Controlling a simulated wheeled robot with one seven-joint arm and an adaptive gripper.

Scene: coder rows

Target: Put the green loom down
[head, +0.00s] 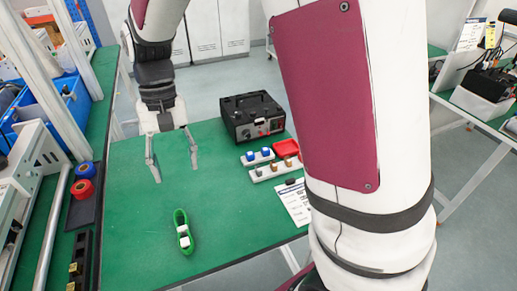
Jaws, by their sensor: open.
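The green loom (182,229) is a long green ring with white parts on it. It lies on the green table top (140,240) in the head view, near the front middle. My gripper (174,176) is above and behind it, with its two fingers spread and pointing down. The gripper is empty and apart from the loom.
A black box (252,116) stands at the table's back right. In front of it are white holders (272,170) with small blue and tan parts, a red tray (286,148) and a clipboard (294,202). Red (83,189) and blue (84,170) rolls lie at left.

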